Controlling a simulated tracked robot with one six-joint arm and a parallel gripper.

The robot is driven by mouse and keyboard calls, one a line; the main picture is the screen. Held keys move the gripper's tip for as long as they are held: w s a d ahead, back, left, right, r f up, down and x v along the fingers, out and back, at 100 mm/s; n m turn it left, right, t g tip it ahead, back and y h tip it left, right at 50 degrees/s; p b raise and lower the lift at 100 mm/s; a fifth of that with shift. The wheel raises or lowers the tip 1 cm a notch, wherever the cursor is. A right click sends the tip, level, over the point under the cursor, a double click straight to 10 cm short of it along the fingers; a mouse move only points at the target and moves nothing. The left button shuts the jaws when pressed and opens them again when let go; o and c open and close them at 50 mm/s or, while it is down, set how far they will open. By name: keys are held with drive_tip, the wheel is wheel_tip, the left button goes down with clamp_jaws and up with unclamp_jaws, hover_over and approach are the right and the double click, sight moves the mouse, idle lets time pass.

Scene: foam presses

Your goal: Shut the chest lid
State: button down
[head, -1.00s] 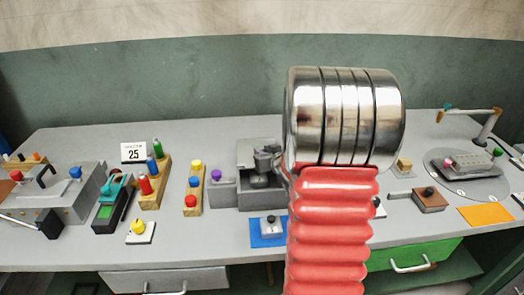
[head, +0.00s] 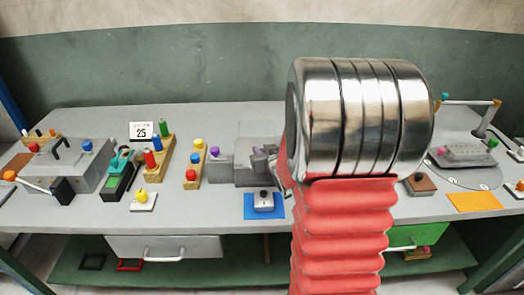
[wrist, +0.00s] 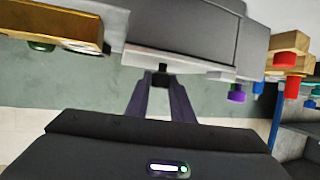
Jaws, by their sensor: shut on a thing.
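The grey chest (head: 246,178) stands at the middle of the bench, beside a grey part with a purple knob (head: 214,151). A lighter grey panel, apparently its lid (head: 255,135), shows at the top; its exact tilt is hard to tell. My gripper (head: 262,165) is at the chest, and my arm hides the area to its right. In the wrist view, my dark gripper fingers (wrist: 161,80) are shut on a small dark knob (wrist: 162,68) at the pale front edge (wrist: 190,64) of the grey chest. The fingertips cover most of the knob.
A wooden stand with coloured knobs (head: 190,178) and a grey press (head: 75,170) stand to the left. A turntable (head: 462,172) and orange mat (head: 474,202) are at right.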

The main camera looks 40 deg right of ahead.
drive_tip(key=shift+s+a+f, duration=0.1)
drive_tip(key=shift+s+f, duration=0.05)
drive_tip(key=c, duration=1.5)
unclamp_jaws()
drive_tip(key=shift+c, duration=0.2)
